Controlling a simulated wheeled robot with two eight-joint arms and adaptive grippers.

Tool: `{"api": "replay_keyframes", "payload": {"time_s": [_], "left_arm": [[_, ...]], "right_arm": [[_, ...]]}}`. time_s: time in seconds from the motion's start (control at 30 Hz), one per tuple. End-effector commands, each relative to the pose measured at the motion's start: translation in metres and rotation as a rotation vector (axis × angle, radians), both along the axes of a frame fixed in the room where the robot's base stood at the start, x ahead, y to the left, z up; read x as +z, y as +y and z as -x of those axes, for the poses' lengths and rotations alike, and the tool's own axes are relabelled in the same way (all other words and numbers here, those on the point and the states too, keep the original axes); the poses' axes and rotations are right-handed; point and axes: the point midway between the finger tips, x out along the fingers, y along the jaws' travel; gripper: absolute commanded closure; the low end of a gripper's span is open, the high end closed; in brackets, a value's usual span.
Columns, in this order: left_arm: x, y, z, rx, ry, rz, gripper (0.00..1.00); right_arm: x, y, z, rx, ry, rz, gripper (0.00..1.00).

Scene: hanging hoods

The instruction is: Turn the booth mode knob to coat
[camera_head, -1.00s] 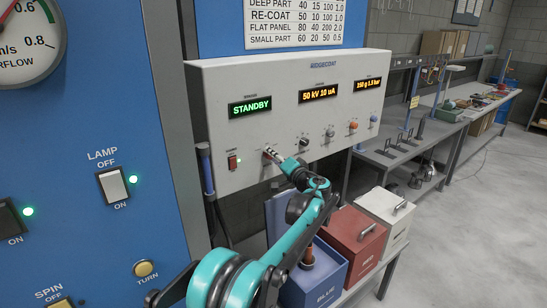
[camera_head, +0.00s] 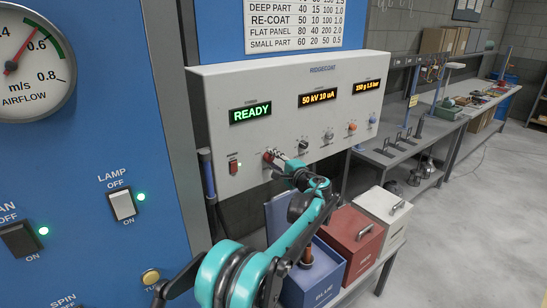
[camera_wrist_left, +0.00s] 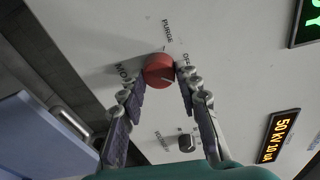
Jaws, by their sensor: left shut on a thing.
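The red booth mode knob (camera_wrist_left: 158,70) sits on the light grey control panel (camera_head: 215,95), with MODE, PURGE and OFF lettering around it in the left wrist view. Its pale pointer line faces the lower right of that view; I cannot read a COAT mark. My left gripper (camera_wrist_left: 160,82) is shut on the knob, one finger on each side. In the head view the left gripper (camera_head: 272,157) reaches the panel's lower left and mostly hides the knob. The green display (camera_head: 250,112) reads READY. My right gripper is not in view.
Small knobs (camera_head: 303,145) line the panel to the right, and a red switch (camera_head: 233,164) is at its left. Blue (camera_head: 318,275), red (camera_head: 352,240) and white (camera_head: 381,207) boxes stand below. A blue cabinet (camera_head: 90,150) with switches is at the left.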

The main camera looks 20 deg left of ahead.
Motion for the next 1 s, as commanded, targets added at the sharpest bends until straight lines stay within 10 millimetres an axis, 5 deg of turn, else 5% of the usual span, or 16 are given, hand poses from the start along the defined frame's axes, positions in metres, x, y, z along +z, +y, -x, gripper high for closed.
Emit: {"api": "replay_keyframes", "payload": {"time_s": [0.5, 1.0], "left_arm": [[-0.001, -0.001, 0.000, 0.000, 0.249, -0.192, 0.96], [-0.002, -0.001, 0.000, 0.000, 0.290, -0.224, 0.96]], "right_arm": [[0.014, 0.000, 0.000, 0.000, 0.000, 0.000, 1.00], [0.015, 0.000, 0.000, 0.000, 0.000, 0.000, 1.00]]}}
